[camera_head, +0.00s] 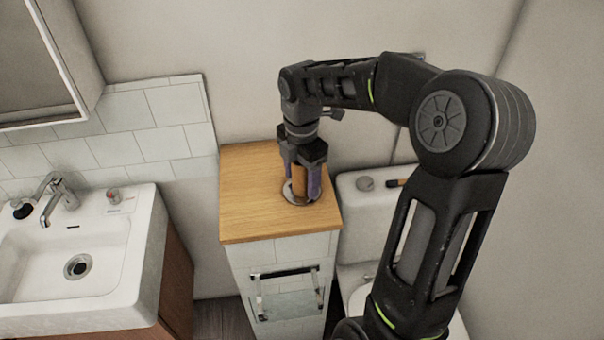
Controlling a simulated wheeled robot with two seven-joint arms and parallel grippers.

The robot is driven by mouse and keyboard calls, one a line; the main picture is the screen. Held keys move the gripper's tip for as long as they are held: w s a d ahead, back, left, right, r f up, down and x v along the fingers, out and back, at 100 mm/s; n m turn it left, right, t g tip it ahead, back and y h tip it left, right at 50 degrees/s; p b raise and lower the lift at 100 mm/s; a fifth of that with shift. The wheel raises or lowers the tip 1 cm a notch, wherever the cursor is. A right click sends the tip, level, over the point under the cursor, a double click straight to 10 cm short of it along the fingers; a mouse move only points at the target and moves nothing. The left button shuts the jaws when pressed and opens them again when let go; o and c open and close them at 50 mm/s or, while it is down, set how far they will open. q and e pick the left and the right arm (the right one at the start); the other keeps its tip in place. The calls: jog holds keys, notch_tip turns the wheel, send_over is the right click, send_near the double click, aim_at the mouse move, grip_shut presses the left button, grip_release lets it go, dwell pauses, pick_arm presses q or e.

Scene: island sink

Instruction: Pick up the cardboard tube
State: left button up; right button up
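The cardboard tube (299,182) is a small orange-brown cylinder. It stands upright on a round, silver-rimmed dish (297,201) on the wooden top of the narrow cabinet. My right gripper (300,184) points straight down over it, with one finger on each side of the tube. The tube fills most of the space between the fingers, but I cannot tell whether they press on it. The gripper body hides the tube's upper end. My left gripper is not in view.
The wooden cabinet top (246,200) is otherwise clear. A white sink (120,262) with a faucet (62,196) is at the left. A white toilet (352,222) with small items on its tank stands right of the cabinet, partly behind my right arm. A wall closes the back.

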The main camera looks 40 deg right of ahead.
jog(key=c, duration=1.2)
jog(key=shift+o, duration=0.2)
notch_tip(320, 180, up, 10)
jog(key=shift+b, duration=0.45)
